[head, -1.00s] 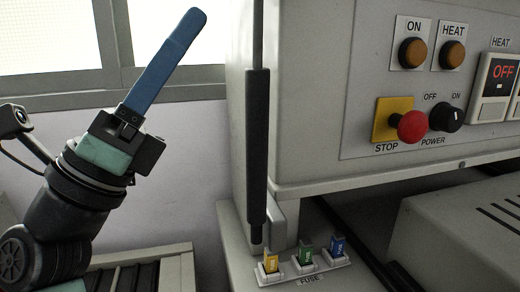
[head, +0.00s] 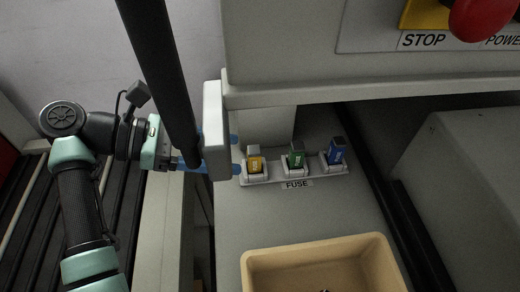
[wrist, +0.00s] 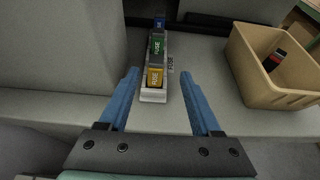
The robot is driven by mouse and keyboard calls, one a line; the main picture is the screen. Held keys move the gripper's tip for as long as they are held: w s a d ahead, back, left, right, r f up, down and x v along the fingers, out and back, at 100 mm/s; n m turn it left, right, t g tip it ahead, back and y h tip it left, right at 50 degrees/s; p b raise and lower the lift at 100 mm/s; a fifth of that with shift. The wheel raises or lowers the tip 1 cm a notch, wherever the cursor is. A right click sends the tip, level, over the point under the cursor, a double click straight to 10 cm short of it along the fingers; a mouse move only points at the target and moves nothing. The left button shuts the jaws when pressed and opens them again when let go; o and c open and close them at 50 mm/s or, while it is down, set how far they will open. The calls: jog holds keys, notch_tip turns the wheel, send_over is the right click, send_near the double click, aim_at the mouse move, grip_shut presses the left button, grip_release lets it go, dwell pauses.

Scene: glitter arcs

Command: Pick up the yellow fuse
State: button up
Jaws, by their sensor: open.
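The yellow fuse (head: 254,165) stands upright in the near-left slot of a white fuse holder (head: 275,180) in the head view. In the wrist view the yellow fuse (wrist: 154,78) is the closest of the row, ahead of and between my two blue fingers. My gripper (head: 235,155) is open and empty, just left of the yellow fuse in the head view. It also shows in the wrist view (wrist: 162,82) with its fingers spread. A black post and a pale block hide part of the fingers in the head view.
A green fuse (head: 296,155) and a blue fuse (head: 336,152) stand in the same row behind the yellow one. A tan bin (head: 320,252) sits nearby; the wrist view shows a dark and red item (wrist: 274,60) inside. A black post (head: 165,80) stands close to my gripper.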

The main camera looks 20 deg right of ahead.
aim_at(248, 156)
jog(key=x, duration=0.3)
jog(key=shift+s+d, duration=0.15)
jog(key=shift+d, duration=0.1)
jog(key=shift+w+f+p+x, duration=0.1)
jog(key=shift+w+p+x, duration=0.1)
jog(key=shift+x, duration=0.7)
jog(key=shift+w+f+p+x, duration=0.1)
jog(key=shift+p+x, duration=0.15)
jog(key=shift+x, duration=0.7)
jog(key=shift+w+f+p+x, duration=0.1)
jog(key=shift+p+x, duration=0.1)
jog(key=shift+x, duration=0.7)
jog(key=shift+c, duration=0.3)
grip_shut()
